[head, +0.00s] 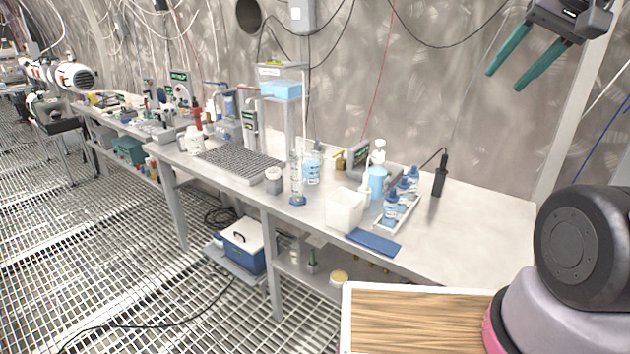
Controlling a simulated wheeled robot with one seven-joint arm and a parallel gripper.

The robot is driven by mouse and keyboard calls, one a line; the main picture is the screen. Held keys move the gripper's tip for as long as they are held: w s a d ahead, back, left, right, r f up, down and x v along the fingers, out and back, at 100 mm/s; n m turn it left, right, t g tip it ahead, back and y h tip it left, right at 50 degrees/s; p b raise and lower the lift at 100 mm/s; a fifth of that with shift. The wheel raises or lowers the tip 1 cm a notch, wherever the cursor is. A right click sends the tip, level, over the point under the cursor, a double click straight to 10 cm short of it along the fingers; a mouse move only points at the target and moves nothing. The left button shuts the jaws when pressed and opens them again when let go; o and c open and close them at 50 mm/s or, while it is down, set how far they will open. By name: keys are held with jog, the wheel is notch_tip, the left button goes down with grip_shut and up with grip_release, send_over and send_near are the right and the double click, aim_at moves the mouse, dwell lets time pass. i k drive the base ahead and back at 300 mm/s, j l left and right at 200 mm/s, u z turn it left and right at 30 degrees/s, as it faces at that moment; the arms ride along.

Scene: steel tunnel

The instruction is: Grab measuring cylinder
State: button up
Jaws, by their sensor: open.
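A clear measuring cylinder (297,180) with a blue base stands upright on the steel bench (470,228), near its front edge. My gripper (507,80) is at the upper right, high above the bench and well to the right of the cylinder. Its two green fingers are apart, with nothing between them. The cylinder's thin walls are hard to make out against the things behind it.
A grey jar (274,181) stands just left of the cylinder, and a blue-filled beaker (313,168) close behind it. A white container (346,211), a blue bottle (377,179) and a bottle tray (409,214) stand right. The bench's right end is mostly clear.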

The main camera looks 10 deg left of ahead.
aim_at(297, 199)
jog(key=j+u, duration=0.1)
jog(key=j, duration=0.55)
jog(key=j+u, duration=0.1)
jog(key=j, duration=0.55)
jog(key=i, duration=0.05)
